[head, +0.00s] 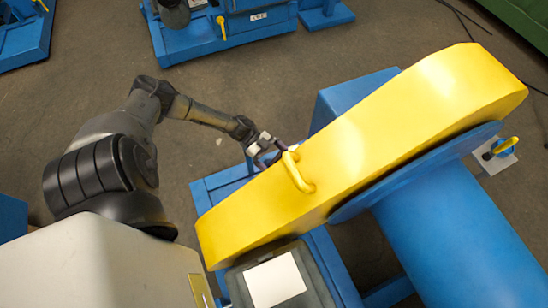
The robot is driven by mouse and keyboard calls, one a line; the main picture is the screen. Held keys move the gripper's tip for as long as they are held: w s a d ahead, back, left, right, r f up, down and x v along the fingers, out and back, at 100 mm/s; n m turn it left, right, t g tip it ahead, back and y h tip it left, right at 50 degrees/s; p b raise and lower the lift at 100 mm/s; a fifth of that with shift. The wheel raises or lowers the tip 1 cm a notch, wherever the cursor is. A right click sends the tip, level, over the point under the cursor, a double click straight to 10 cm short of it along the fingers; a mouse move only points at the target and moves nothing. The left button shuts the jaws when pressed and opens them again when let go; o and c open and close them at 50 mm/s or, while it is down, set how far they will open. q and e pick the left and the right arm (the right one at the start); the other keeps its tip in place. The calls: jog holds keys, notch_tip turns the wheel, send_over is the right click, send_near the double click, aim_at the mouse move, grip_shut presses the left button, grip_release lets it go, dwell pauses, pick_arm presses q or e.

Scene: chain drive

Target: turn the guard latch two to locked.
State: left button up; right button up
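The long yellow chain guard (370,135) runs diagonally from the lower middle to the upper right. A yellow handle (299,172) stands on its left side. No latch on the guard can be made out in the head view, and the guard's far side is hidden. My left gripper (275,152) is at the guard's left edge, close to the handle's upper end. Its fingertips are small and partly hidden there, so I cannot tell whether it is open or touches anything. My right gripper is not in view.
A blue cylinder (455,240) lies to the right of the guard. A yellow lever (506,146) on a pale plate stands beyond it at the right. Blue machine bases (220,35) stand at the top left.

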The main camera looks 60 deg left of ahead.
pick_arm(q)
jog(key=p+v, duration=0.1)
jog(key=v, duration=1.2)
jog(key=shift+s+a+r+p, duration=0.2)
jog(key=shift+a+p, duration=0.1)
